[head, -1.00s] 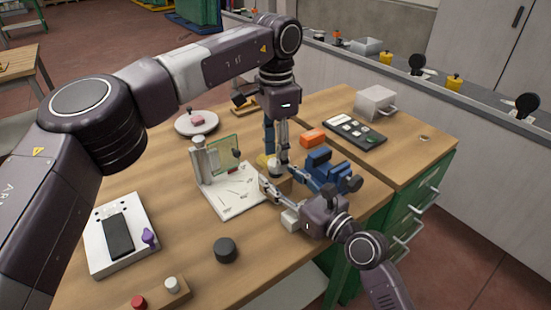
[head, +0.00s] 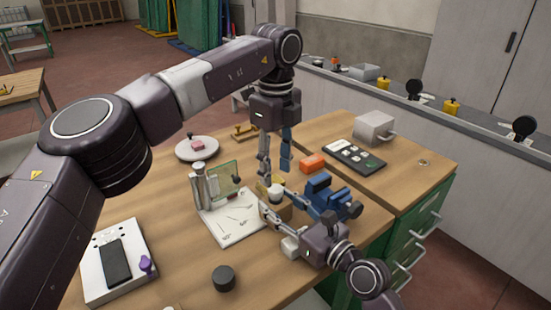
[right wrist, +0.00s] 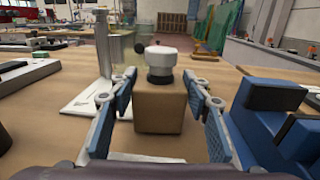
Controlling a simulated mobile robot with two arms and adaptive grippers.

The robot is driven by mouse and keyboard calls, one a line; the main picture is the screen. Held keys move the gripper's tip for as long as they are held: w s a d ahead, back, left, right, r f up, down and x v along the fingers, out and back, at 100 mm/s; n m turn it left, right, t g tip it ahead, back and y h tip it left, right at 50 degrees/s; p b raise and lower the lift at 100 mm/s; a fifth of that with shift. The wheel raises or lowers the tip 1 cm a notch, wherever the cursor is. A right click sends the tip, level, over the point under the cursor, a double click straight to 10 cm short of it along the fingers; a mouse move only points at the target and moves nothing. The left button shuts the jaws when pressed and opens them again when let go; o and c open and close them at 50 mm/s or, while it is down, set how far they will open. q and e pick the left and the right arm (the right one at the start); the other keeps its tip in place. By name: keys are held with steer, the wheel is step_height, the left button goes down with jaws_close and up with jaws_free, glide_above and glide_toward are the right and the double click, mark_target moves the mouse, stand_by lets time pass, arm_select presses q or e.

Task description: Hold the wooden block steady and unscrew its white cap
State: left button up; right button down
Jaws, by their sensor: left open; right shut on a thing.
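The wooden block (right wrist: 160,107) stands upright on the bench, with the white cap (right wrist: 161,61) on the dark neck on its top. In the head view, the block (head: 287,210) is partly hidden by my right gripper, and the cap (head: 277,190) shows above it. My right gripper (head: 279,213) is shut on the block, with blue finger pads at both sides in the right wrist view. My left gripper (head: 275,170) points down, open and empty, its fingertips just above the cap.
A blue vise (head: 325,198) stands close to the right of the block. A white base with a post and green glass plate (head: 224,180) stands close at its left. An orange block (head: 312,163) lies behind. The front bench around the dark round knob (head: 224,278) is mostly clear.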

mark_target(275, 188)
arm_select(q)
steer(key=m, duration=0.3)
steer(key=shift+r, duration=0.15)
steer(key=m, duration=0.5)
steer(key=shift+r, duration=0.2)
steer(key=m, duration=0.7)
steer(key=shift+r, duration=0.25)
steer(key=m, duration=0.5)
steer(key=shift+r, duration=0.2)
steer(key=m, duration=0.3)
steer(key=shift+r, duration=0.1)
steer(key=m, duration=0.6)
steer(key=shift+r+m, duration=0.25)
steer(key=shift+m, duration=0.15)
steer(key=shift+f, duration=0.6)
step_height(275, 188, down, 7)
steer(key=shift+r, duration=0.1)
